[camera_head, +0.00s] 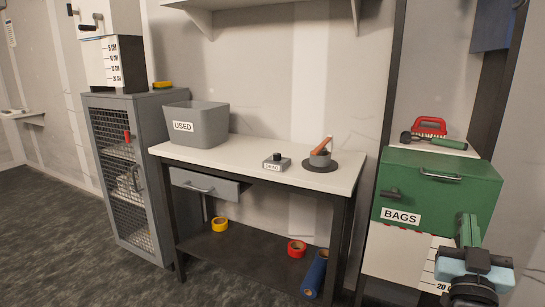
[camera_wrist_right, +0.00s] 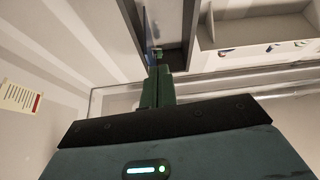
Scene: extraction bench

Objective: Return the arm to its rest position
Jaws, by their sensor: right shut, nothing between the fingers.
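My right gripper (camera_head: 468,220) shows at the lower right of the head view, in front of the green BAGS box (camera_head: 470,184), with its green fingers pointing up. In the right wrist view its fingers (camera_wrist_right: 158,72) are together and hold nothing. Part of my right arm's dark and pale blue wrist shows below them. My left gripper and left arm are not in view.
A workbench (camera_head: 240,160) bears a grey USED bin (camera_head: 197,125), a small labelled block (camera_head: 277,162) and a round dark-based item (camera_head: 320,163). Coloured rolls lie on its lower shelf (camera_head: 240,252). A mesh cabinet (camera_head: 128,180) stands left. The floor in front is clear.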

